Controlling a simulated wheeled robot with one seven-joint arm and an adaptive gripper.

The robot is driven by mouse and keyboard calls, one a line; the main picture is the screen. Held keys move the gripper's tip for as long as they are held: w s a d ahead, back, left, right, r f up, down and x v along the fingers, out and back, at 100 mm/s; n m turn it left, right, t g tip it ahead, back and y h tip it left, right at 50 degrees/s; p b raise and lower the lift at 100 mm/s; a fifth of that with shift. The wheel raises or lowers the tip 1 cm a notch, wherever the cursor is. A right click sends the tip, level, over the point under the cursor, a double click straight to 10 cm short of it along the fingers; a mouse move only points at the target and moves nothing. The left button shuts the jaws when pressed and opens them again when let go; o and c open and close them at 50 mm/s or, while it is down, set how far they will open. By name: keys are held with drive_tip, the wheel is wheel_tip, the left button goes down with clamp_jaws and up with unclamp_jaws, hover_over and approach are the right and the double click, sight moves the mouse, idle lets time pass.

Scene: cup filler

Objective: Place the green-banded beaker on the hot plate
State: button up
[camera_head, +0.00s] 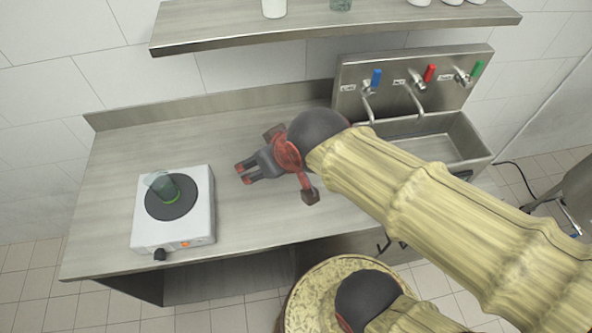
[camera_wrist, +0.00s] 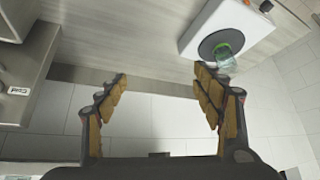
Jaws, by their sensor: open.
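The green-banded beaker (camera_head: 164,186) is clear glass and stands on the dark round top of the white hot plate (camera_head: 203,219), at the left of the counter. The wrist view also shows the beaker (camera_wrist: 226,58) and the hot plate (camera_wrist: 190,38) at upper right. My gripper (camera_head: 241,174) is to the right of the hot plate, above the counter and apart from the beaker. In the wrist view, my gripper (camera_wrist: 160,78) has its two fingers spread wide with nothing between them.
The counter (camera_head: 240,225) is bare around the hot plate. A sink (camera_head: 440,148) with blue, red and green taps is at the right. A shelf (camera_head: 330,27) with several vessels runs above. A round stool-like top (camera_head: 310,290) is in front.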

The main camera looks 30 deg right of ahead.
drive_tip(key=s+d+r+m+g, duration=0.1)
drive_tip(key=s+d+r, duration=0.1)
drive_tip(key=s, duration=0.5)
drive_tip(key=shift+d+g+h, duration=0.3)
drive_tip(key=shift+d+h, duration=0.1)
drive_tip(key=shift+d, duration=0.3)
drive_tip(key=shift+s, duration=0.1)
wheel_tip(320, 180, down, 4)
drive_tip(key=b, duration=0.3)
drive_tip(key=shift+r, duration=0.25)
